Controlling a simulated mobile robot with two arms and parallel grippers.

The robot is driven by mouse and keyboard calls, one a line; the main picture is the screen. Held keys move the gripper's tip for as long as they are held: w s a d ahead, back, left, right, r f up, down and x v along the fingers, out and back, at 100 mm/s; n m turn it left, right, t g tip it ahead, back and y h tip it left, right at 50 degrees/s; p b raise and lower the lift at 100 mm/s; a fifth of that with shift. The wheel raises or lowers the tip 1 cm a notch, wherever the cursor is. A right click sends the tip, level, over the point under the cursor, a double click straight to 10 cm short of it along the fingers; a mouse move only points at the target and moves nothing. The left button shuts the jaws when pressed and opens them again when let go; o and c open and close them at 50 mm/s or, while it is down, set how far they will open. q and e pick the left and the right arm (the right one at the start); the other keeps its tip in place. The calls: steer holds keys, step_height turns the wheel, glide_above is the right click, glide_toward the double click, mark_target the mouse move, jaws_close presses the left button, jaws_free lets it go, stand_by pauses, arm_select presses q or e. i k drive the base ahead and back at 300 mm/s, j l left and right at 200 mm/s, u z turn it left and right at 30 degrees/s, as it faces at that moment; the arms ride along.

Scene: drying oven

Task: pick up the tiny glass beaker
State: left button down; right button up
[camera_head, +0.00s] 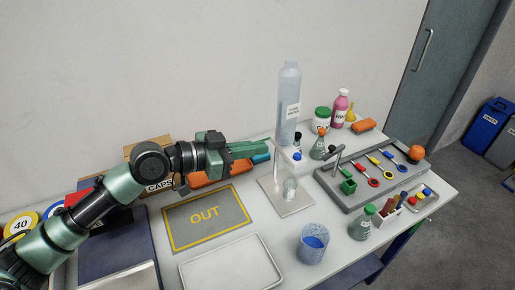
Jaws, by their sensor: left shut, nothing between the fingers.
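A small clear glass beaker (290,189) stands on a pale square base plate (291,206) near the middle of the table. It is faint against the white plate. A clear upright piece rises from the plate just behind it. My left gripper (266,147) reaches in from the left, its green fingers shut and empty, pointing right. In the picture the fingertips are above and left of the small beaker, apart from it. My right gripper is not in view.
A grey tool rack (372,194) is right. An "OUT" mat (185,233) and a white tray (222,272) lie left and front.

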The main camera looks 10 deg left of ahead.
mark_target(290, 185)
steer(key=k+l, duration=1.2)
steer(key=l, duration=0.15)
